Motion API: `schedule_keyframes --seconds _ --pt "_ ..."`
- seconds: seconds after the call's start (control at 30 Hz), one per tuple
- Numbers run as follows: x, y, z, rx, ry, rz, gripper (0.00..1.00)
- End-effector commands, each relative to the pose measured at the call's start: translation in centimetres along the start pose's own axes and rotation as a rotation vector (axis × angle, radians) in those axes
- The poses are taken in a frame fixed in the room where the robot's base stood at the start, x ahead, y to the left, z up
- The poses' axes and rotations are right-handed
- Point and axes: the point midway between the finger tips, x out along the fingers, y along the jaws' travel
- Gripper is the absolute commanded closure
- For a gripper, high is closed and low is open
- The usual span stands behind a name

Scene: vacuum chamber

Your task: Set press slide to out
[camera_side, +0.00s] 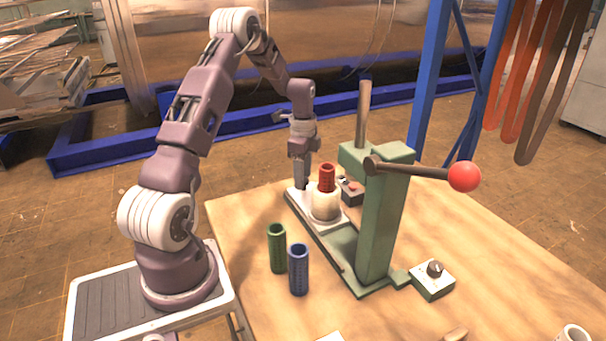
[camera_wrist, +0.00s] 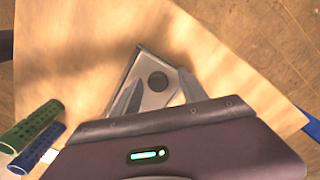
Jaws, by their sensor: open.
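The green press (camera_side: 377,215) stands on the wooden table. Its pale slide plate (camera_side: 298,202) lies along the base and reaches toward the back left. A cream holder (camera_side: 326,206) with a red perforated sleeve (camera_side: 327,177) upright in it sits on the slide. My gripper (camera_side: 303,182) points down at the slide's far end, just beyond the holder. In the wrist view my gripper (camera_wrist: 160,76) is open, its fingers either side of a grey plate end (camera_wrist: 150,97) with a dark round spot, knob or hole. I cannot tell whether the fingers touch it. The holder is hidden there.
A green sleeve (camera_side: 277,248) and a blue sleeve (camera_side: 299,270) stand left of the press. The press lever has a red ball (camera_side: 465,176). A small dark box (camera_side: 351,190) sits behind the holder, and a knob box (camera_side: 432,279) at the right. The table's right is mostly clear.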

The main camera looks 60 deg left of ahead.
Motion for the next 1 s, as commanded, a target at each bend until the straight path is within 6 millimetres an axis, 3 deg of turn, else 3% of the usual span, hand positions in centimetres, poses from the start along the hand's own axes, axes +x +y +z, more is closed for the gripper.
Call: schedule_keyframes --seconds 0.33,0.77,0.87,0.97,1.0 --pt "-6.1 -0.1 0.0 -0.001 0.0 -0.005 0.5" --pt "-7.9 0.4 -0.7 -0.009 -0.001 -0.013 0.5" --pt "-12.0 3.0 -3.6 -0.071 0.002 -0.065 0.5" --pt "-17.6 8.8 -7.4 -0.186 0.032 -0.141 0.5" --pt "-19.6 11.8 -8.7 -0.24 0.056 -0.172 0.5"
